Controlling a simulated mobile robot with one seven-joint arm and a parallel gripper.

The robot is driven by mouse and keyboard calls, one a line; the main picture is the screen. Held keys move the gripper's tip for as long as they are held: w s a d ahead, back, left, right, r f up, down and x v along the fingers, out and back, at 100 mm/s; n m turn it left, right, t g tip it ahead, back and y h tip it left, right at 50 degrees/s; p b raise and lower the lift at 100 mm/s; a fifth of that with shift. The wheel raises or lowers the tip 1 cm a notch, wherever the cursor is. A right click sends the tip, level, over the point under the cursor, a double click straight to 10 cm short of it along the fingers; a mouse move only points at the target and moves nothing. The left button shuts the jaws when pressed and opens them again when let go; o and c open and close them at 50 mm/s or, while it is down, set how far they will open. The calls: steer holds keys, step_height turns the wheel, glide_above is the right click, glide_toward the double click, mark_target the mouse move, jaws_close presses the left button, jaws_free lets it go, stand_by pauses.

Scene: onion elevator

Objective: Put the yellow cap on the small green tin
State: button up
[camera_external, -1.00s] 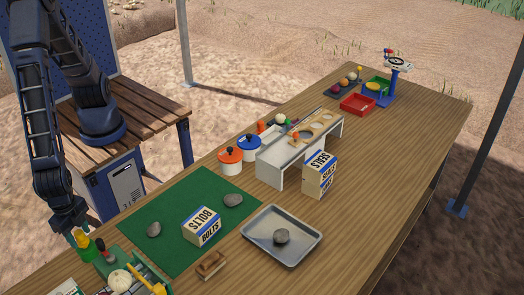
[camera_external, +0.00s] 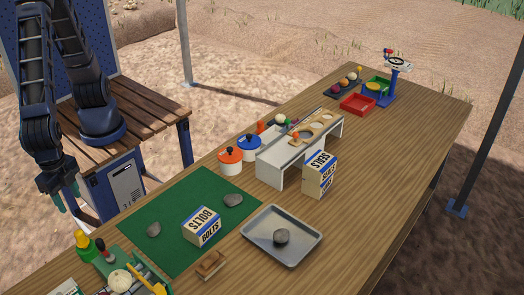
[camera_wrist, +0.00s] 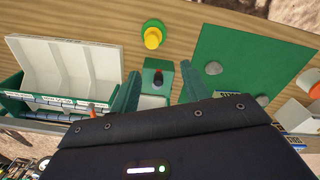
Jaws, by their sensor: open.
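The yellow cap (camera_external: 82,234) sits on top of the small green tin (camera_external: 83,244) at the near left edge of the table.
A green block with a dark, red-tipped knob (camera_wrist: 157,76) shows between my fingers, below them. A white open box (camera_wrist: 72,62) stands left of it. The green mat (camera_external: 180,200) holds stones and a bolts box (camera_external: 202,226). A metal tray (camera_external: 282,236) lies to the right.

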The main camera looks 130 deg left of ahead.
steer(key=s+a+r+m+t, duration=0.1)
steer(key=s+a+r, duration=0.3)
steer(key=a+r, duration=0.45)
steer(key=s+a+r+m+t, duration=0.1)
steer(key=s+a+r, duration=0.35)
steer(key=a, duration=0.75)
steer(key=s+a+r+m+t, duration=0.1)
steer(key=s+a+r, duration=0.1)
steer(key=s+a, duration=0.5)
steer(key=s+a+r+m+t, duration=0.1)
steer(key=s+a+r, duration=0.2)
steer(key=s+a, duration=0.4)
steer(key=s, duration=0.2)
steer(key=shift+s+a, duration=0.15)
steer(key=shift+s, duration=0.15)
